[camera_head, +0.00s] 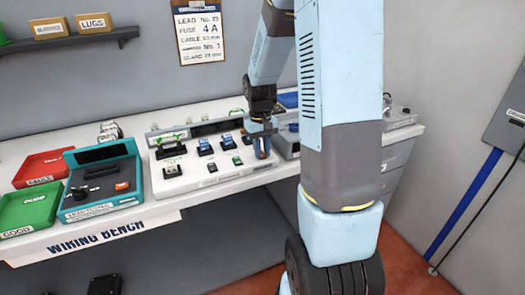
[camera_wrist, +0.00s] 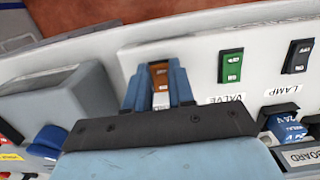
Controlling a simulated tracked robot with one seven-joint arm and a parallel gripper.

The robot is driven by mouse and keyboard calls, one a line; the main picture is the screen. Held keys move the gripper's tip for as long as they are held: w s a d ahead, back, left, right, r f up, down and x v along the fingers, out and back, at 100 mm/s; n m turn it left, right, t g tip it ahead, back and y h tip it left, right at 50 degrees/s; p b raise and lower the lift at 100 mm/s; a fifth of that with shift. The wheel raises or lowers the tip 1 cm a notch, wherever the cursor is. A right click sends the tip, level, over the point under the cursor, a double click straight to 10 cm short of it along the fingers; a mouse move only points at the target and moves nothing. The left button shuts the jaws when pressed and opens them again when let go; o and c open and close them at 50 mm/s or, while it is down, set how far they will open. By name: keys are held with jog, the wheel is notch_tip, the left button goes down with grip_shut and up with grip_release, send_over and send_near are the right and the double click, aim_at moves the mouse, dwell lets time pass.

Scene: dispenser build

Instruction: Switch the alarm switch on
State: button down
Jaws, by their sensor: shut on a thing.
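An orange-brown rocker switch (camera_wrist: 159,74) sits on the pale front of the panel in the wrist view. The two blue fingers of my gripper (camera_wrist: 161,66) are on either side of it and shut on it. The label beside this switch is hidden by my gripper, so I cannot read its name. The switch's on or off position is unclear. In the head view my gripper (camera_head: 262,150) points down at the right end of the white panel (camera_head: 205,184). A green switch (camera_wrist: 231,66) labelled VALVE and a dark switch (camera_wrist: 297,56) labelled LAMP sit beside it.
A grey box (camera_wrist: 58,93) stands close beside my gripper in the wrist view. A teal tester (camera_head: 128,167), a red tray (camera_head: 17,179) and a green tray (camera_head: 9,218) are on the bench to the left. A sign (camera_head: 200,30) hangs on the wall.

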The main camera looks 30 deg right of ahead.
jog(key=shift+w+r+g, duration=0.1)
jog(key=shift+w+g, duration=0.15)
jog(key=shift+g, duration=0.65)
jog(key=c, duration=1)
grip_release()
jog(key=shift+o, duration=0.2)
jog(key=v, duration=1.3)
jog(key=shift+r, duration=0.35)
jog(key=s+a+r+t, duration=0.3)
jog(key=s, duration=0.5)
jog(key=s+a+r+t, duration=0.2)
jog(key=s+r, duration=0.1)
jog(key=s, duration=0.5)
jog(key=s+a+r+t, duration=0.3)
jog(key=s, duration=0.6)
jog(key=shift+a+t, duration=0.3)
